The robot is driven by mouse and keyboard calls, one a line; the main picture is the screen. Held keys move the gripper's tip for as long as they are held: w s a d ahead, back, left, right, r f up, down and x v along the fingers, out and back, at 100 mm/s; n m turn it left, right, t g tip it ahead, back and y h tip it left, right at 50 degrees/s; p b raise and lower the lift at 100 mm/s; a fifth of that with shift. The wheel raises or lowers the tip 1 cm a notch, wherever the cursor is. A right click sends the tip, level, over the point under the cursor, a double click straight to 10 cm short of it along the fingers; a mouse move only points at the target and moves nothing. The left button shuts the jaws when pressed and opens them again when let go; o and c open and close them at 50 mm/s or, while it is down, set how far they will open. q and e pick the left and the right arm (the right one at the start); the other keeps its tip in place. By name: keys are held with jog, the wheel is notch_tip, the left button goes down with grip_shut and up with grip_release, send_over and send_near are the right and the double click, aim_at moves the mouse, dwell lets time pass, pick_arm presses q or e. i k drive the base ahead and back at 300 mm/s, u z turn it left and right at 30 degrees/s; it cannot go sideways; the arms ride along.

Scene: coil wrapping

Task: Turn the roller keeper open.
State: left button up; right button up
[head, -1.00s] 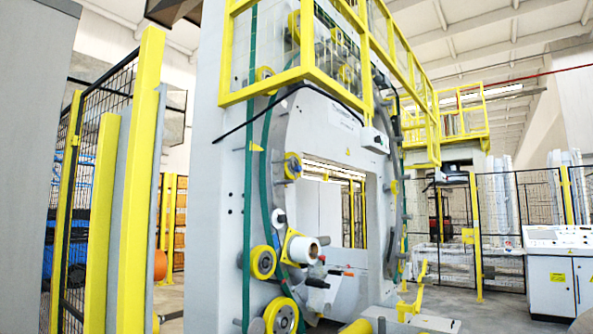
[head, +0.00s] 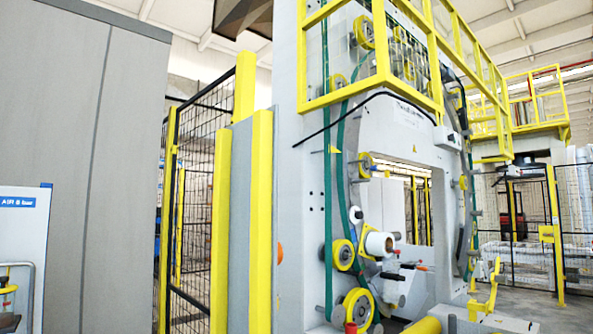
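The wrapping machine (head: 312,200) stands right of centre, a light grey frame with a ring-shaped opening. On its near face a white film roll (head: 379,243) sits by a yellow bracket. Yellow rollers (head: 343,254) and a larger yellow wheel (head: 359,308) lie below, along a green belt (head: 328,180). Neither of my grippers is in view.
A grey cabinet (head: 95,120) fills the left, with a white panel marked AIR 6 bar (head: 22,215) before it. Yellow posts (head: 261,220) and a black mesh fence (head: 195,190) stand left of the machine. A yellow railing (head: 375,75) runs above.

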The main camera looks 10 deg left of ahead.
aim_at(372, 168)
jog(key=z, duration=1)
jog(key=i, duration=0.95)
jog(key=z, duration=0.55)
jog(key=i, duration=0.95)
jog(key=u, duration=1.05)
jog(key=i, duration=0.9)
jog(key=u, duration=0.95)
